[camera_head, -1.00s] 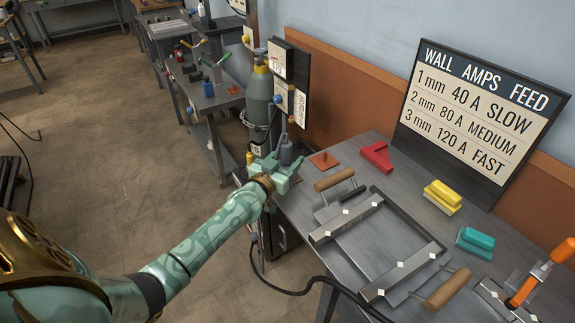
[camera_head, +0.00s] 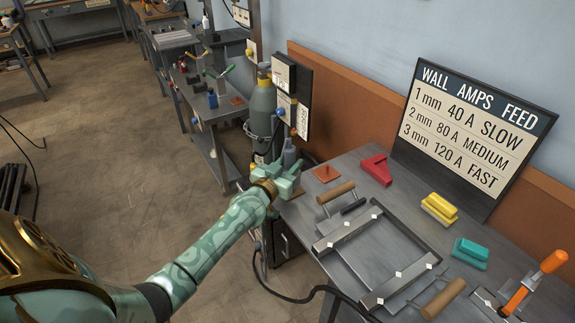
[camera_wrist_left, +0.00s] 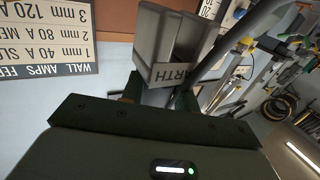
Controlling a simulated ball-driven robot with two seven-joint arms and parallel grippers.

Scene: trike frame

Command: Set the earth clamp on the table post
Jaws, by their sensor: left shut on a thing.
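My left gripper (camera_head: 290,178) is shut on the earth clamp (camera_head: 289,155), a dark grey piece standing up from the fingers. In the left wrist view the clamp (camera_wrist_left: 172,48) is a grey block with lettering, partly cut off, ending in "ARTH", and a grey cable runs beside it. The gripper is at the left edge of the grey worktable (camera_head: 297,220). A copper-coloured square plate (camera_head: 327,174) with a short stub, which looks like the table post, lies just right of the gripper, apart from the clamp. My right gripper is not in view.
A red angle piece (camera_head: 377,168), a wooden-handled frame jig (camera_head: 345,231), yellow (camera_head: 440,206) and teal (camera_head: 472,250) blocks and an orange-handled clamp (camera_head: 540,275) occupy the table. A gas cylinder (camera_head: 263,105) stands behind the gripper. A black cable (camera_head: 300,297) hangs in front.

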